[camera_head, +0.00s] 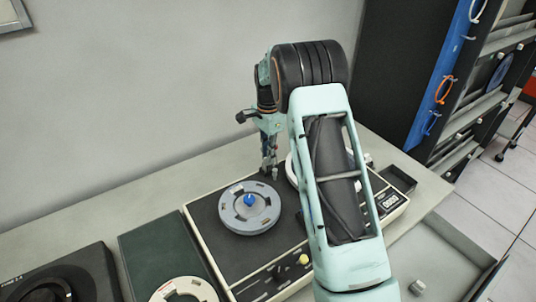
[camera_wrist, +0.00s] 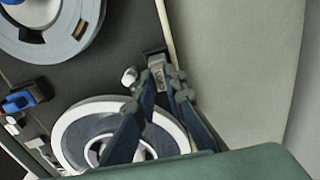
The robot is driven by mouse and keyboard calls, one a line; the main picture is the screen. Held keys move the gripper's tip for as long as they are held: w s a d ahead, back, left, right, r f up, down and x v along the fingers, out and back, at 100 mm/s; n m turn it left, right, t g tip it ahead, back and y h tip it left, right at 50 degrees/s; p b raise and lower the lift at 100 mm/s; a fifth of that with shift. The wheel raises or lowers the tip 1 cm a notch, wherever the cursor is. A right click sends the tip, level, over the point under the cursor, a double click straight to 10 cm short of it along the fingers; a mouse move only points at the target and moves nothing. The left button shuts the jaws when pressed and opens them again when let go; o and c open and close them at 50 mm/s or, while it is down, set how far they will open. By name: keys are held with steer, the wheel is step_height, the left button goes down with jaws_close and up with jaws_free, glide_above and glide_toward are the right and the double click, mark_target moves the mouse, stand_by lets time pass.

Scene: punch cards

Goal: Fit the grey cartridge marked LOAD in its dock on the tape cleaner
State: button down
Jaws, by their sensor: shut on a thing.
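My gripper (camera_wrist: 162,84) is shut on the small grey cartridge (camera_wrist: 158,73), which carries dark lettering too small to read surely. In the head view, my gripper (camera_head: 269,168) points down over the back edge of the tape cleaner (camera_head: 205,228), behind the two reels. In the wrist view, the cartridge is at the fingertips, beside a dark block (camera_wrist: 154,53) near the deck's pale edge. I cannot tell whether this block is the dock, or whether the cartridge touches it. My fingers hide part of the cartridge.
A grey reel with a blue hub (camera_head: 249,207) lies on the deck. A white-rimmed reel (camera_wrist: 78,113) lies under my fingers in the wrist view. A pale post (camera_wrist: 129,76) stands close left of the cartridge. Another small grey block (camera_head: 417,287) lies in a tray at the lower right.

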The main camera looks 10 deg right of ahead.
steer(key=shift+f, duration=0.6)
steer(key=c, duration=1.9)
jaws_free()
steer(key=shift+c, duration=0.9)
steer(key=shift+r+p, duration=2.35)
steer(key=shift+r, duration=1.7)
steer(key=shift+a+f, duration=0.1)
